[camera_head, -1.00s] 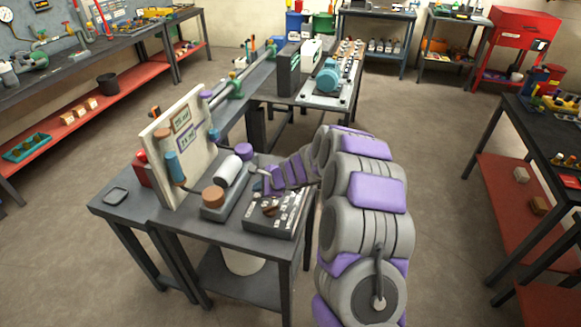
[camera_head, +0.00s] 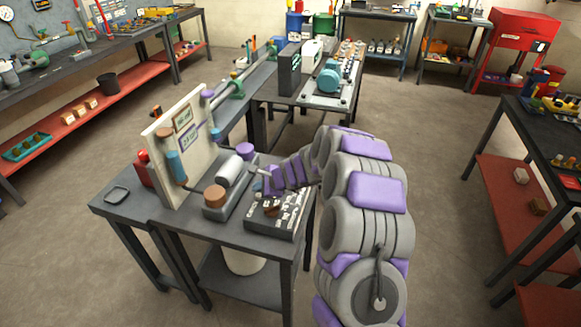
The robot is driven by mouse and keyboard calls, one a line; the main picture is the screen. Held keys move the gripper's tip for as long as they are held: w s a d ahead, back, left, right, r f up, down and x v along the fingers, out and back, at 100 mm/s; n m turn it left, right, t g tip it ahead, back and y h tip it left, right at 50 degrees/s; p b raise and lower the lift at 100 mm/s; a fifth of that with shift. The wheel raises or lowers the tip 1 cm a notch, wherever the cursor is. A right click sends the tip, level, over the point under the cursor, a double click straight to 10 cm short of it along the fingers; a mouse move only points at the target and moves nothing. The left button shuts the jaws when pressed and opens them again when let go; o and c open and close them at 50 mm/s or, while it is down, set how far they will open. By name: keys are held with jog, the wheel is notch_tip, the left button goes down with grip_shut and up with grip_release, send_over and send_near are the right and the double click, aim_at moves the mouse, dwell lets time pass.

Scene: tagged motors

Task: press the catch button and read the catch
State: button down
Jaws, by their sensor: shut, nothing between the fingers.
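My gripper (camera_head: 262,184) reaches in from the right over a dark control board (camera_head: 278,225) on the near grey table. It is shut and empty, with its fingertips close to the board's upper left part. Whether it touches a button there I cannot tell. The board carries several small pale labels and brown parts; the labels are too small to read, so I cannot tell which part is the catch button. An upright cream panel (camera_head: 172,160) stands behind on the left. It bears two small readouts, an upper one (camera_head: 183,118) and a lower one (camera_head: 188,138), both illegible here.
A grey base with a brown knob (camera_head: 214,196) and a white cylinder (camera_head: 231,170) stands left of the board. A small dark tray (camera_head: 117,194) lies at the table's left end.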

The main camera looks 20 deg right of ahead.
jog(key=shift+f, duration=0.1)
dwell(0.4)
jog(key=shift+f, duration=0.25)
jog(key=shift+f+b, duration=0.35)
jog(key=shift+b, duration=0.1)
dwell(0.5)
jog(key=shift+r, duration=0.1)
jog(key=shift+r+p, duration=0.7)
jog(key=shift+p, duration=0.05)
notch_tip(320, 180, up, 6)
jog(key=p, duration=0.5)
dwell(0.6)
